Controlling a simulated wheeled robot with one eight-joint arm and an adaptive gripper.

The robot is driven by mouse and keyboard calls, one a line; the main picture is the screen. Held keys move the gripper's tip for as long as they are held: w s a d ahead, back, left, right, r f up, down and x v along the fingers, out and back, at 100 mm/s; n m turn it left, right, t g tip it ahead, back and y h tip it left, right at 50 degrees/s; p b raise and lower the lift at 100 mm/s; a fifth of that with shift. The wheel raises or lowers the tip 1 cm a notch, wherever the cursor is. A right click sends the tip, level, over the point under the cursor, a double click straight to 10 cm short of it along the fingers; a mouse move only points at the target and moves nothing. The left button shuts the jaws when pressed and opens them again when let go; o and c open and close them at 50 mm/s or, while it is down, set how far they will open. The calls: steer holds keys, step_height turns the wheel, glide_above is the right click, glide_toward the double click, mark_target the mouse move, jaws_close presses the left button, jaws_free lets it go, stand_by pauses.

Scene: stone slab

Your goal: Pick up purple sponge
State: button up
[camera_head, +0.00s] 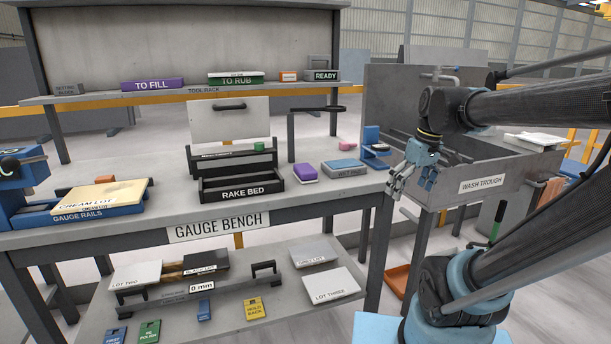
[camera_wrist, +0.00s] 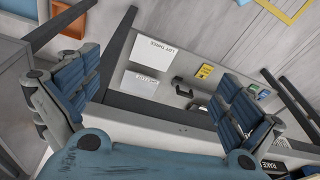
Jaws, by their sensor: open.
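The purple sponge (camera_head: 304,174) lies on the gauge bench top (camera_head: 240,215), just right of the black rake bed (camera_head: 241,186) and left of the blue wet pad (camera_head: 344,168). It has a pale layer along its lower side. My gripper (camera_head: 408,180) is off the bench's right end, in front of the wash trough, well to the right of the sponge. It is open and empty. The wrist view also shows my gripper (camera_wrist: 155,75) with its fingers wide apart. I cannot make out the sponge in the wrist view.
A black bent post (camera_head: 291,137) stands behind the sponge. A small blue fixture (camera_head: 372,145) and a pink piece (camera_head: 347,145) sit near the bench's right end. The wash trough (camera_head: 480,185) is at right. The lower shelf holds labelled plates (camera_head: 330,286).

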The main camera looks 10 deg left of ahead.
steer(key=w+a+r+n+g+y, duration=0.2)
steer(key=w+a+r+n, duration=0.8)
steer(key=a, duration=0.4)
steer(key=n+g, duration=0.1)
steer(key=n, duration=0.5)
glide_toward(306, 167)
steer(key=x, duration=0.4)
steer(key=shift+w+a+f, duration=0.15)
steer(key=shift+a+f, duration=0.15)
steer(key=shift+f, duration=0.05)
steer(key=shift+s+x, duration=0.15)
steer(key=shift+x, duration=1.25)
steer(key=shift+s+x, duration=0.15)
steer(key=shift+x, duration=1.25)
steer(key=shift+d, duration=0.1)
steer(key=c, duration=0.8)
